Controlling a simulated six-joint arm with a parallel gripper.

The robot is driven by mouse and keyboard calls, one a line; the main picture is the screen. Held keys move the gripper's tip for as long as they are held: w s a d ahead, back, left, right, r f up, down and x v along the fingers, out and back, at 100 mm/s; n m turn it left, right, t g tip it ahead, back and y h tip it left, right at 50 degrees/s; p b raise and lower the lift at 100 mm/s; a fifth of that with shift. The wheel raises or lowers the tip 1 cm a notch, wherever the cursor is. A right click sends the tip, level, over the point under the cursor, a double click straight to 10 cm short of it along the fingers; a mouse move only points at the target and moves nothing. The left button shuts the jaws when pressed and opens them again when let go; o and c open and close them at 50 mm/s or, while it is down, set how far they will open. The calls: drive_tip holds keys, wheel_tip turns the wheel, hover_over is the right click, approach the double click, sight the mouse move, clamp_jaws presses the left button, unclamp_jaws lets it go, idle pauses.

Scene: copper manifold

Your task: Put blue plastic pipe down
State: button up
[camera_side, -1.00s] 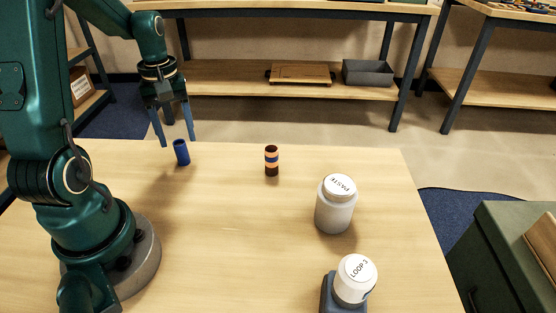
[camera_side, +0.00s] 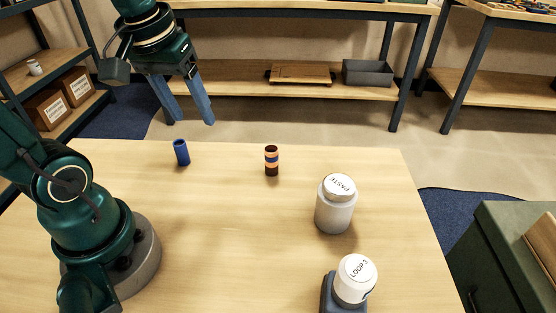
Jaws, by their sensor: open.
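The blue plastic pipe (camera_side: 181,152) is a short blue tube. It stands on the wooden table (camera_side: 215,215), near the back edge at the left, and looks upright or nearly so. My gripper (camera_side: 193,115) is above the table's back edge, higher than the pipe and apart from it in the picture. Its two blue-grey fingers are spread open, with nothing between them.
A dark, blue-banded cylinder (camera_side: 271,161) stands right of the pipe. A white PASTE jar (camera_side: 335,205) stands farther right. A white LOOP 3 container (camera_side: 355,279) sits in a blue-grey holder (camera_side: 328,295) at the front. The table's middle is clear.

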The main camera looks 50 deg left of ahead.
drive_tip(key=s+d+m+t+h, duration=0.1)
drive_tip(key=s+d+m+t, duration=0.1)
drive_tip(key=s+d+m, duration=0.2)
drive_tip(key=d+f+m, duration=0.1)
drive_tip(key=d+m, duration=0.1)
drive_tip(key=d, duration=0.1)
drive_tip(key=shift+d+t, duration=0.15)
drive_tip(key=shift+t, duration=0.25)
idle(0.6)
